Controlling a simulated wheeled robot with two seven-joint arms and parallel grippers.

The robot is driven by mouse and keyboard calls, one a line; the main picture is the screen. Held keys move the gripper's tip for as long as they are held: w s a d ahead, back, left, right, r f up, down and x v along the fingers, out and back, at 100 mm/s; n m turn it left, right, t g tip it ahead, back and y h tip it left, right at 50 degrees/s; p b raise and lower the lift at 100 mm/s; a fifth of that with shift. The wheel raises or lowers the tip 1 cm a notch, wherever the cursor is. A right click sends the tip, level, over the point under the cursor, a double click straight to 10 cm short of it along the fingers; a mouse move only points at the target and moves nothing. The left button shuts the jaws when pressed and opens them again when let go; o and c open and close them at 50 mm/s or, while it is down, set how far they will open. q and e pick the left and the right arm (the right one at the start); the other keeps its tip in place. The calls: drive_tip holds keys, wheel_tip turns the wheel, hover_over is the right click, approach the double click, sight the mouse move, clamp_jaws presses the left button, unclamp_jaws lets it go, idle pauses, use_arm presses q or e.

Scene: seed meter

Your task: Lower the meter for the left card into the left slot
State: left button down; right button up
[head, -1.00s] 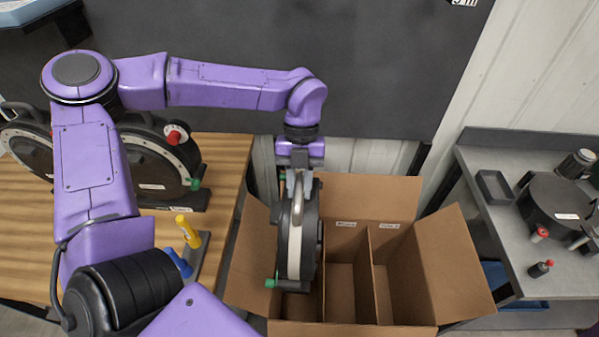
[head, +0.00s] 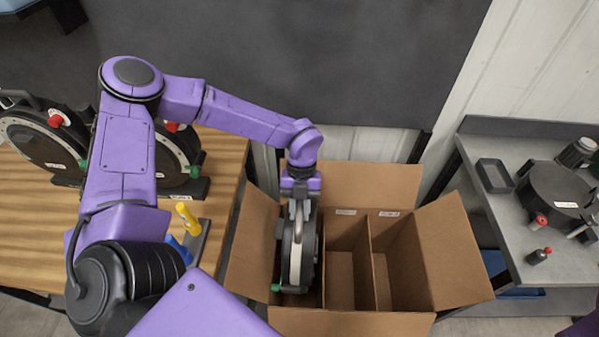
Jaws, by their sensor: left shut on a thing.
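My left gripper (head: 299,203) is shut on the handle of a seed meter (head: 297,252), a dark upright disc with a pale band and a green tip at its lower left. The meter is at the left slot of the open cardboard box (head: 452,250), with its lower part inside the slot. Its underside and any contact with the slot floor are hidden. The middle slot (head: 341,275) and right slot (head: 400,265) are empty. Two small white cards (head: 345,212) (head: 389,214) show on the back wall above them; no left card is visible. My right gripper is not in view.
Two more meters (head: 45,140) (head: 175,158) stand on the wooden table at left, near yellow- and blue-handled tools (head: 187,216). A grey bench (head: 505,215) at right holds a small tray (head: 494,176), a dark round housing (head: 553,195) and a small red-topped bottle (head: 538,256). The box flaps are spread open.

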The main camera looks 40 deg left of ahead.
use_arm(q)
wheel_tip(320, 180, down, 29)
drive_tip(key=b, duration=2.2)
drive_tip(key=shift+d+r, duration=0.1)
drive_tip(key=shift+f+b, duration=0.3)
drive_tip(key=shift+f, duration=0.05)
drive_tip(key=shift+s+f, duration=0.25)
drive_tip(key=shift+f, duration=0.15)
drive_tip(key=c, duration=1)
unclamp_jaws()
drive_tip(key=shift+o, duration=0.8)
drive_tip(key=shift+w, duration=0.15)
drive_tip(key=shift+f, duration=0.15)
wheel_tip(320, 180, up, 12)
drive_tip(key=p, duration=0.9)
drive_tip(key=shift+r+p, duration=0.2)
drive_tip(key=shift+p, duration=0.1)
drive_tip(key=shift+r, duration=0.1)
